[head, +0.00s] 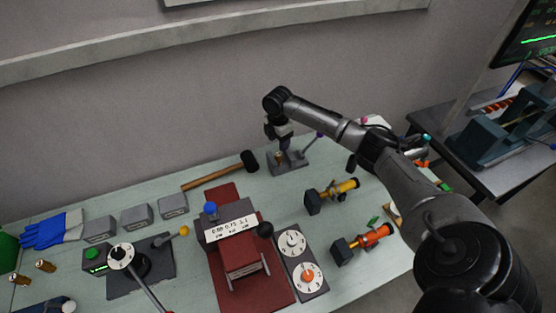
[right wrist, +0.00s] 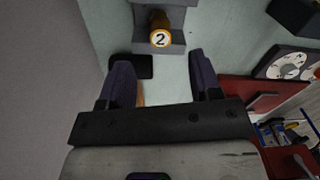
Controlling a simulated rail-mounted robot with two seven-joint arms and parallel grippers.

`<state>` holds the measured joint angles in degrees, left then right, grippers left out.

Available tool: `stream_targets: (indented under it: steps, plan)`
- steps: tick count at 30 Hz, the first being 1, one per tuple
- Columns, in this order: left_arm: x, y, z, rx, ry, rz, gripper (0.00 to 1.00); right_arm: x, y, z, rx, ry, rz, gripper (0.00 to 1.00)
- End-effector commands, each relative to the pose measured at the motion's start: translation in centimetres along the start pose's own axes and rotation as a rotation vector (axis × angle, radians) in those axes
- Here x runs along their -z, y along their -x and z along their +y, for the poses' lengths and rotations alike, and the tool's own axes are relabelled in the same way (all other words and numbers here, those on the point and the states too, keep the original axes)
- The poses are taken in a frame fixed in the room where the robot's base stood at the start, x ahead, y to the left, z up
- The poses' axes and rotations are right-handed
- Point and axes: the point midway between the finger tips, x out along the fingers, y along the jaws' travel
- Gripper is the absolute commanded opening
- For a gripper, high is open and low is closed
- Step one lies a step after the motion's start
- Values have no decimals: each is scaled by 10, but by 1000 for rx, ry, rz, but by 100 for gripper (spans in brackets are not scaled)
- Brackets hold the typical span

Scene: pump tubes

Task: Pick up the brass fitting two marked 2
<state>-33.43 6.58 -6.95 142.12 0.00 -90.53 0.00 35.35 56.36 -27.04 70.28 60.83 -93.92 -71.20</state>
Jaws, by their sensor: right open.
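The brass fitting two (right wrist: 160,38), with a white disc marked 2, shows at the top of the right wrist view. It stands in a grey fixture block (right wrist: 173,5). In the head view the grey fixture (head: 290,166) is at the back of the bench, and the small brass fitting (head: 279,157) shows there, partly under the gripper. My right gripper (right wrist: 159,62) is open and empty, its two dark fingers apart, with the fitting beyond the gap between the fingertips. In the head view the right gripper (head: 279,142) points down over the fixture. My left gripper is out of view.
A black-headed mallet (head: 218,172) lies left of the fixture. A red press (head: 243,258), a dial panel (head: 302,262) and yellow (head: 338,190) and orange (head: 372,237) tools stand nearer. Two brass pieces (head: 45,265) (head: 20,279) are at the left. The wall is close behind.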

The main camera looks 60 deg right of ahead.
Motion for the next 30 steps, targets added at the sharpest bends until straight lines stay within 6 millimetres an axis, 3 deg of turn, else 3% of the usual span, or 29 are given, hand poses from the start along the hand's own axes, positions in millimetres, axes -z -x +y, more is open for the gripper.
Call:
stream_targets:
  steps: [8,19,26,30]
  plan:
    - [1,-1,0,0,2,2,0,0,-10,0,-1,0,0,58]
    - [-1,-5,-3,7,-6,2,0,0,-53,-1,1,0,-2,58]
    - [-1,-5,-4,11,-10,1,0,0,-56,0,-2,0,-1,58]
    - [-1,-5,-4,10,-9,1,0,0,-56,0,-1,0,-1,47]
